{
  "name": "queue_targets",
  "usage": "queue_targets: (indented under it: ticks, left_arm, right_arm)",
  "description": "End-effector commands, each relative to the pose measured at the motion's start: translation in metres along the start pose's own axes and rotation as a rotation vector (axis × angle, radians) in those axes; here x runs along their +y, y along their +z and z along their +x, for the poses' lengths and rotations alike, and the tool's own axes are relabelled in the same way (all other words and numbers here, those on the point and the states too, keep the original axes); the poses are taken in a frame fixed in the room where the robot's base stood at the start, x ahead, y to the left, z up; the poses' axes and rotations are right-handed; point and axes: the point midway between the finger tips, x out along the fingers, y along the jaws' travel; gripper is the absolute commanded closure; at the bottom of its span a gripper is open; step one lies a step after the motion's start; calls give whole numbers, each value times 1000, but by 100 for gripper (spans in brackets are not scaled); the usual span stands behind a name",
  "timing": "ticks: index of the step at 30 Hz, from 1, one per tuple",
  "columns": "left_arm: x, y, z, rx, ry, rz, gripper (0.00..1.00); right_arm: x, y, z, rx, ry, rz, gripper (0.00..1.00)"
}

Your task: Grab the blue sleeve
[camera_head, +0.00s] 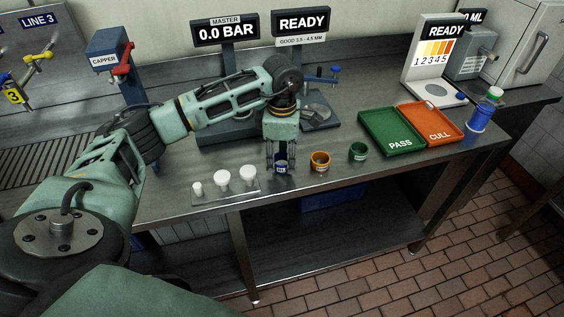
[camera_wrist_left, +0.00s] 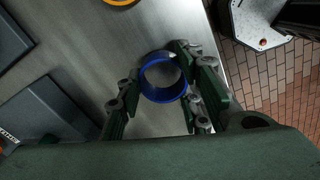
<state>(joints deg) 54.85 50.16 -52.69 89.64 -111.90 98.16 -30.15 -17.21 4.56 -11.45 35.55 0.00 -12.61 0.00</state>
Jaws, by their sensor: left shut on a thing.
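The blue sleeve (camera_head: 281,168) stands upright on the steel bench, near its front edge. My left gripper (camera_head: 281,158) reaches down over it from above and is shut on it. In the left wrist view the blue sleeve (camera_wrist_left: 163,77) shows as an open ring, with the left gripper's fingers (camera_wrist_left: 158,85) on either side of its rim. The fingers hide part of the sleeve in the head view. My right gripper is not in view.
An orange sleeve (camera_head: 320,161) and a green sleeve (camera_head: 358,152) stand to the right. Several white plugs (camera_head: 222,178) stand on a plate to the left. A green PASS tray (camera_head: 391,130) and an orange CULL tray (camera_head: 430,122) lie further right. Display stands rise behind.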

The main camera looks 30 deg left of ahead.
Motion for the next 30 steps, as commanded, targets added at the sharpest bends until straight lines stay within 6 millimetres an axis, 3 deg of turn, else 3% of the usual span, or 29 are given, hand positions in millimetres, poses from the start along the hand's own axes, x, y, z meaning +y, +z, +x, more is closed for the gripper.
queue_targets:
  ticks: [4, 12, 18, 24, 30]
  left_arm:
    - [2, 0, -25, -3, 7, 1, 77]
    - [-20, 62, -60, -4, 4, 7, 77]
    - [-32, 94, -82, -1, 3, 3, 77]
    - [-38, 108, -92, 0, 1, 0, 77]
    - [-39, 110, -94, 1, 0, 0, 77]
  right_arm:
    - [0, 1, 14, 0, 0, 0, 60]
    - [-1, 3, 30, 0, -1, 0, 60]
    - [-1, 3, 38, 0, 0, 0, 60]
    - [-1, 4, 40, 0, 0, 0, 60]
    - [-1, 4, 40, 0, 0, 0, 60]
